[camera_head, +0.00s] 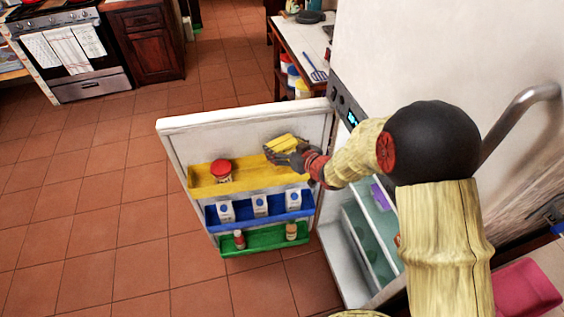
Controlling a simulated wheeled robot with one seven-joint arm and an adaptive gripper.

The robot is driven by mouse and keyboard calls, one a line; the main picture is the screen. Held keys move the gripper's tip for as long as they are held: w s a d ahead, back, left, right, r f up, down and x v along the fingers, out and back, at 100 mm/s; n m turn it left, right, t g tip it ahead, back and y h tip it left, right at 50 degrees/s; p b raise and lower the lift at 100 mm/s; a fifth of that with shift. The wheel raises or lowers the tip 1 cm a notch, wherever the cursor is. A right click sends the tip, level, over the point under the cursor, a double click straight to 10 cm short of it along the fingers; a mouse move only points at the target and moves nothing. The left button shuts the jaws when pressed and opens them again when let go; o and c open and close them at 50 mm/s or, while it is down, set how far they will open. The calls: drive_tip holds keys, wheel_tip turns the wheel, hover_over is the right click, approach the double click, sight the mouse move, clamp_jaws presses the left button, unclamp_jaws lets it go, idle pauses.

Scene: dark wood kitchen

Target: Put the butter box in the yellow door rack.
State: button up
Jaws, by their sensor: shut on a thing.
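The butter box (287,141) is a small yellow box held in my gripper (280,152). My gripper is shut on it, just above the right part of the yellow door rack (250,183). The yellow rack is the top one on the inside of the open fridge door. A red-lidded jar (221,171) stands in the left part of this rack. The right part of the rack below the box looks empty. The fingertips are small and partly hidden by the box.
A blue rack (272,209) below holds several white cartons, and a green rack (265,240) at the bottom holds two small bottles. The open fridge door (180,127) stands out over the tiled floor. Fridge shelves (365,247) are at right.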

drive_tip(key=shift+f+b, duration=0.9)
drive_tip(key=shift+f, duration=2.3)
drive_tip(key=shift+f, duration=0.1)
drive_tip(key=o, duration=1.4)
drive_tip(key=shift+s+d+r, duration=0.2)
drive_tip(key=shift+s+r, duration=0.05)
drive_tip(key=p+v, duration=0.2)
drive_tip(key=v, duration=0.5)
drive_tip(key=shift+f, duration=0.1)
